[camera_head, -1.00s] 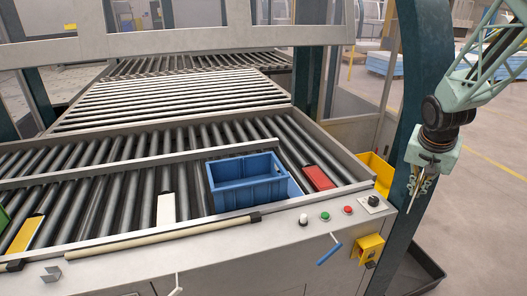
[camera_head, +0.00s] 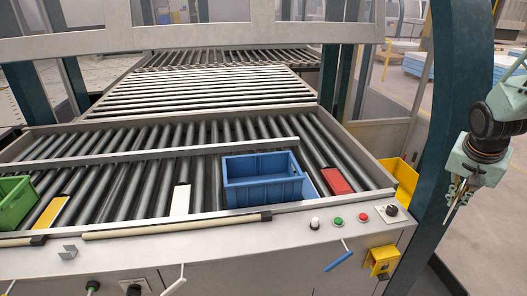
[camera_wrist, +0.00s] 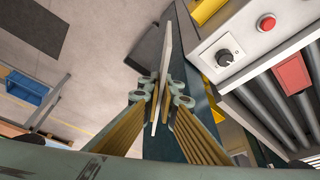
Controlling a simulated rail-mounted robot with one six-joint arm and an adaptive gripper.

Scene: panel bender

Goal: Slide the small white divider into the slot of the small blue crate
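The small blue crate (camera_head: 262,190) stands upright on the near roller conveyor, close to its front rail. It looks empty, and I cannot make out its slot. A flat white piece with a dark far end (camera_head: 180,201) lies on the rollers left of the crate; I cannot tell whether it is the divider. My gripper (camera_head: 453,204) hangs right of the conveyor, beyond the control panel, well apart from the crate. In the wrist view its fingers (camera_wrist: 166,85) are close together, with thin pale strips seen edge-on.
A green crate (camera_head: 15,203) and a yellow piece (camera_head: 52,212) are at the left; a red piece (camera_head: 336,181) lies right of the blue crate. Buttons (camera_head: 338,220) and a knob (camera_head: 391,209) sit on the front panel. A dark teal post (camera_head: 447,130) stands between conveyor and gripper.

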